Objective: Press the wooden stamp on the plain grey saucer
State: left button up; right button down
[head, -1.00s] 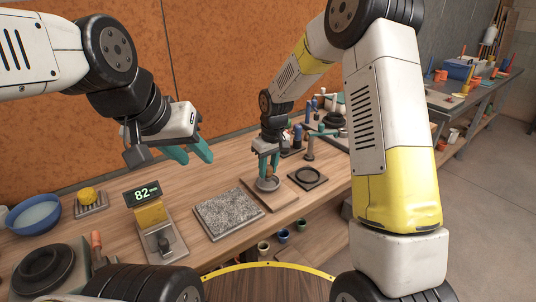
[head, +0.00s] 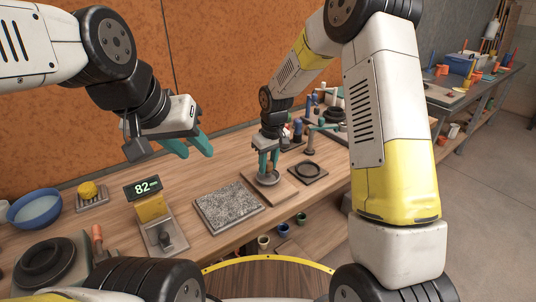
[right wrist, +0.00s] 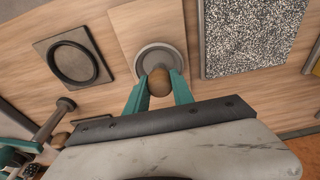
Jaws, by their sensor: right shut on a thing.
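The plain grey saucer (head: 268,182) sits on a wooden board on the bench, and it also shows in the right wrist view (right wrist: 147,55). My right gripper (head: 268,170) points straight down over the saucer. It is shut on the wooden stamp, whose round brown knob (right wrist: 159,82) shows between the teal fingers in the right wrist view. The stamp's lower end is hidden, so I cannot tell whether it touches the clay. My left gripper (head: 197,153) is open and empty, above the bench to the left.
A dark square tile with a ring (head: 308,172) lies right of the board (head: 288,190). A speckled slab (head: 228,207) lies left of it. Several tools stand behind.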

jog(key=shift+s+d+f, duration=0.1)
jog(key=shift+f, duration=0.15)
jog(key=shift+r, duration=3.65)
